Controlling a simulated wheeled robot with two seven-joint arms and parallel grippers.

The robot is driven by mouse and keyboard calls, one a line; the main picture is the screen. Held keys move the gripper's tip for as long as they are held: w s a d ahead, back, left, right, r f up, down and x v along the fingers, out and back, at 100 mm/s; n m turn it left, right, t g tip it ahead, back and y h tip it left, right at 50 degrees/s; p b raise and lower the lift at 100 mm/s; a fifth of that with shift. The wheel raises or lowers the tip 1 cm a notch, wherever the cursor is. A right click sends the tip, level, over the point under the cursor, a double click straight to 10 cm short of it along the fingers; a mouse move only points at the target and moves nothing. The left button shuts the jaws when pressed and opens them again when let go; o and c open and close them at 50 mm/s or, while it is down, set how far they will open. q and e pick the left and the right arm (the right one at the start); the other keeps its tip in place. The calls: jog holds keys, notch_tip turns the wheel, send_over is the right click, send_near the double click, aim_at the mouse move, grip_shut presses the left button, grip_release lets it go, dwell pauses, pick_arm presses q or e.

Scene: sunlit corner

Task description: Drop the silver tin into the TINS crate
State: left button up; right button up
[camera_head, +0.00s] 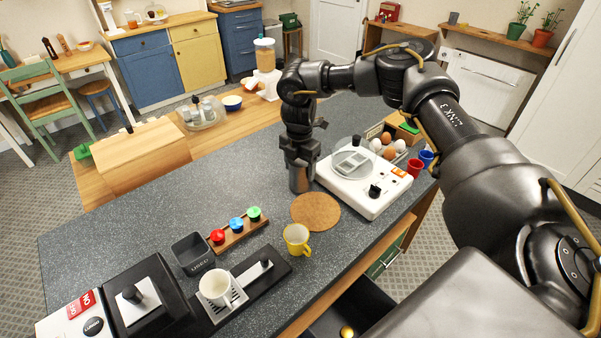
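The silver tin (301,182) is upright at the middle of the dark speckled counter, left of the white scale-like device. My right gripper (301,163) points down over it and hides its upper part. I cannot tell whether the fingers are closed on the tin, or whether the tin's base touches the counter. My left gripper is not in view. I see no crate with a readable TINS label.
A white device (372,196) with a clear dome, a round cork mat (316,211) and a yellow mug (296,239) are close by. The counter's left part is clear.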

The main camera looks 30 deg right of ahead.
jog(key=shift+c, duration=1.4)
